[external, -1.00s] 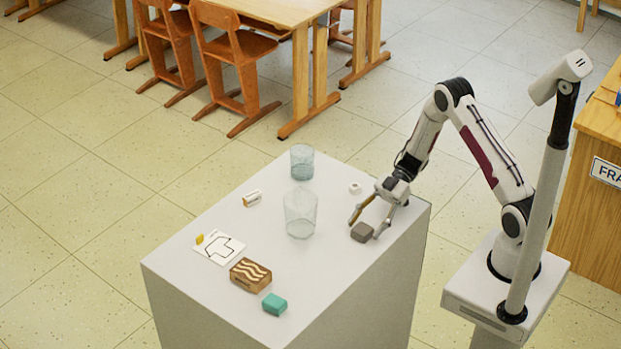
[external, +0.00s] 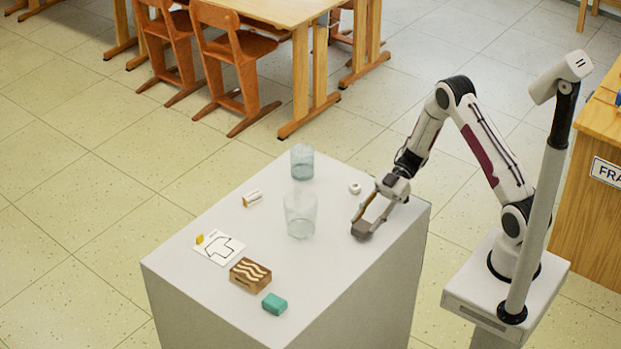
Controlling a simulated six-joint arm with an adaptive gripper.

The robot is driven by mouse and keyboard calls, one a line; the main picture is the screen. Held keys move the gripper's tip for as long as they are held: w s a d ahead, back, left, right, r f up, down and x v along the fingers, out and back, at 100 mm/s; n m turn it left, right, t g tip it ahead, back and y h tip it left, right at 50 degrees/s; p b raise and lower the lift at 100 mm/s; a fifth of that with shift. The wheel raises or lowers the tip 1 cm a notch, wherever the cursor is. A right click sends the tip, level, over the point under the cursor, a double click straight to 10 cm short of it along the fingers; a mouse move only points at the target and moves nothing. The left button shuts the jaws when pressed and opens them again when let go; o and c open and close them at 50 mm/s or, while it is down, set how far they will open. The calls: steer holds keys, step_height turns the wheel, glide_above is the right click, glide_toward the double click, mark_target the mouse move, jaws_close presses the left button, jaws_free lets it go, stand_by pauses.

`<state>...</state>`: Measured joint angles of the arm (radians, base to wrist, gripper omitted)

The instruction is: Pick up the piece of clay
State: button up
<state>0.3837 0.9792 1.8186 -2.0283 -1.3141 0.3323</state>
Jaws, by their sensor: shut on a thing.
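A small grey block (external: 361,233), which looks like the piece of clay, is on the right part of the pale table top (external: 328,268), near its right edge. My gripper (external: 366,226) reaches down from the right with its two fingers on either side of the block, shut on it. The fingers partly hide the block. It appears to be on or very close to the table surface; I cannot tell whether there is a gap below it.
Two clear glasses (external: 300,214) (external: 302,161) stand left of my gripper. A small white roll (external: 355,188) is behind it. A white cylinder (external: 253,198), a card (external: 219,248) with a yellow piece (external: 199,239), a wave-patterned brown block (external: 250,273) and a teal block (external: 274,304) lie further left and front.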

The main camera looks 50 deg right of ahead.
mark_target(367, 222)
steer(key=shift+r, duration=4.4)
